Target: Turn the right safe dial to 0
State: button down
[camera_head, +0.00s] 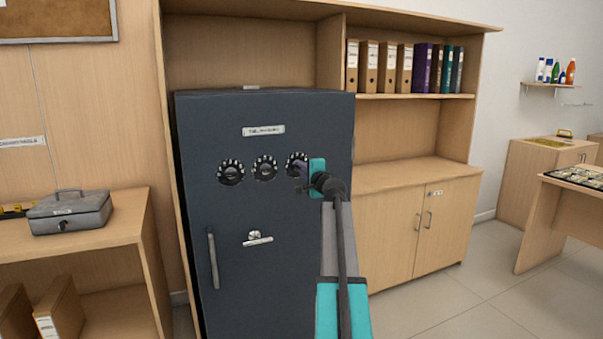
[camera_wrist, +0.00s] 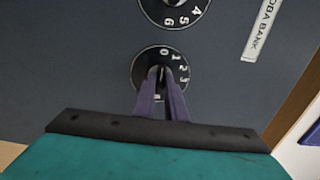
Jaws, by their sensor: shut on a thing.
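The right safe dial (camera_head: 292,158) is a black disc with white markings, the rightmost of three in a row on the dark grey safe (camera_head: 290,240). It also shows in the wrist view (camera_wrist: 142,64), where 0, 1, 2 and 3 are readable around its upper and right rim. My gripper (camera_head: 302,167) is at this dial. In the wrist view its two purple fingers (camera_wrist: 161,78) are closed together on the dial's central knob. The fingers hide the knob and the lower part of the dial. I cannot tell which number is at the index mark.
The middle dial (camera_head: 265,167) and left dial (camera_head: 231,171) sit close by. Below are the safe's vertical bar (camera_head: 213,258) and a small lever handle (camera_head: 257,239). A wooden cabinet (camera_head: 428,220) with binders above stands right of the safe. Open floor (camera_head: 430,305) lies at the lower right.

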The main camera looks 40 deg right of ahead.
dwell(0.3)
jog(key=c, duration=1.8)
grip_release()
jog(key=shift+s+a, duration=0.1)
jog(key=p+v, duration=0.1)
jog(key=v, duration=1.2)
jog(key=shift+s, duration=0.3)
jog(key=shift+a, duration=0.1)
